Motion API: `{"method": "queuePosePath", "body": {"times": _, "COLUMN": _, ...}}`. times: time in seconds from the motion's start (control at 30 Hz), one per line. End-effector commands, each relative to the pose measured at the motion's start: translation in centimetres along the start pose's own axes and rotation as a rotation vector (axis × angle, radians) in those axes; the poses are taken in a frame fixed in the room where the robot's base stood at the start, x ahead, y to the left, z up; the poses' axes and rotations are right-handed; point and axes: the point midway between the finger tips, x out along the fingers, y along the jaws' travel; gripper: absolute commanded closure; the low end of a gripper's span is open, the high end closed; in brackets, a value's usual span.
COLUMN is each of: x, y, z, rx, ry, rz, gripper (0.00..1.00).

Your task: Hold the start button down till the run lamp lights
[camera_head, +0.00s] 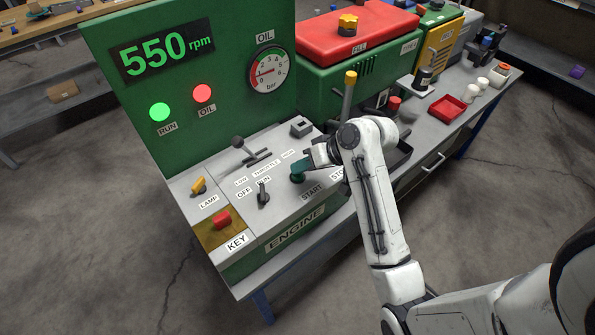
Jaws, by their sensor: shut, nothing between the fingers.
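The start button (297,174) is a teal-green knob on the grey engine panel, above the START label. My gripper (304,166) is shut and empty, with its tips right at the button from the upper right. They look to be against it, but I cannot tell whether it is pressed in. The run lamp (159,112) on the green upright board glows bright green. The display (167,50) above it reads 550 rpm.
The red oil lamp (203,93) glows beside the oil gauge (270,71). A throttle lever (240,144), an OFF/RUN switch (263,194), a yellow lamp switch (198,185) and a red key (222,218) stand left of my gripper. A red-topped green box (355,85) stands behind.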

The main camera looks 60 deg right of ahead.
Motion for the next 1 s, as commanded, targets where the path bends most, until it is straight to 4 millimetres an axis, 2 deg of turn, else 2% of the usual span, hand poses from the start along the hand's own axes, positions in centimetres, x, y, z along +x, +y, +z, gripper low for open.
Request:
{"method": "queuePosePath", "body": {"times": 0.6, "x": -1.3, "y": -1.0, "z": -0.9, "rx": 0.001, "ry": -0.002, "rz": 0.000, "gripper": 1.00}}
{"method": "queuePosePath", "body": {"times": 1.0, "x": -1.4, "y": -1.0, "z": -1.0, "rx": 0.000, "ry": 0.000, "rz": 0.000, "gripper": 1.00}}
